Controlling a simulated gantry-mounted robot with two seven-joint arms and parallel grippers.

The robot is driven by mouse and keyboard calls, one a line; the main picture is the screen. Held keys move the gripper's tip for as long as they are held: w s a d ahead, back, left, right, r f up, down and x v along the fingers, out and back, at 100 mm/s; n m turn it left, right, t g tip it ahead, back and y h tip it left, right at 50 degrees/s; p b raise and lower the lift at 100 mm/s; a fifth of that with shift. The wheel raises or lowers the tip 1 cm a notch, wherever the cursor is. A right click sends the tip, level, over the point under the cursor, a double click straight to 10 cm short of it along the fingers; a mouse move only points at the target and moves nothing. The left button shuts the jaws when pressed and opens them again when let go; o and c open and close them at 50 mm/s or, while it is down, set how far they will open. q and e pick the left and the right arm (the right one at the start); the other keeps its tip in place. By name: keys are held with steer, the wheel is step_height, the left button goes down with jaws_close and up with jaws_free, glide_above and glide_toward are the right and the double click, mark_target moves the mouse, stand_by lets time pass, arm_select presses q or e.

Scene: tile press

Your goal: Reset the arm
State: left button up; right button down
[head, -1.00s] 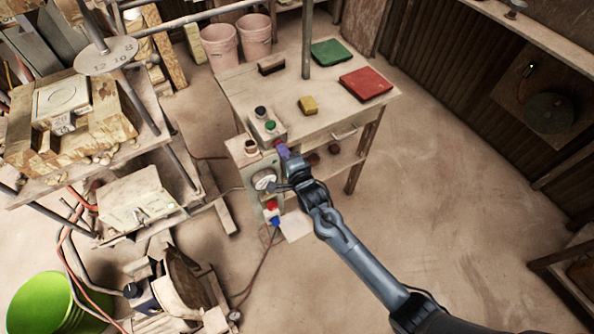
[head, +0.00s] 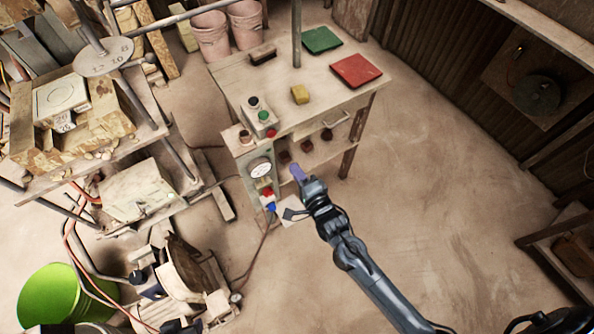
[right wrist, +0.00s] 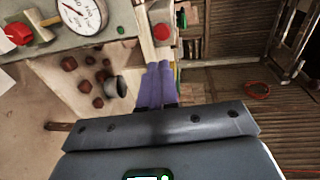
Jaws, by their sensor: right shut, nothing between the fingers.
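My right gripper (head: 297,174) has purple fingers and is shut with nothing between them. It stands in front of the wooden workbench (head: 325,110), right of the control box's dial gauge (head: 260,168) and apart from it. In the right wrist view the closed fingers (right wrist: 157,75) point toward a red button (right wrist: 161,31), with a green button (right wrist: 120,29) to its left and the gauge (right wrist: 82,14) further left. The red button (head: 270,132) and green button (head: 263,115) also show in the head view. My left gripper is not in view.
A green tile (head: 322,40), a red tile (head: 357,70) and a yellow block (head: 300,94) lie on the bench. Several dark red lumps (right wrist: 85,87) sit on the shelf below. A press frame (head: 70,100) stands at left.

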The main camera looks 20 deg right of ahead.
stand_by(0.4)
steer(key=s+d+n+g, duration=0.2)
steer(key=s+n+g, duration=0.5)
steer(key=s+n, duration=0.45)
steer(key=s+d+n+g, duration=0.2)
steer(key=s+n+g, duration=0.5)
steer(key=s, duration=0.8)
step_height(320, 180, up, 30)
steer(key=t+p, duration=0.1)
steer(key=p, duration=2.9)
steer(key=shift+w+a+f+n+h, duration=0.2)
steer(key=shift+f+n+h, duration=0.1)
steer(key=shift+n, duration=0.15)
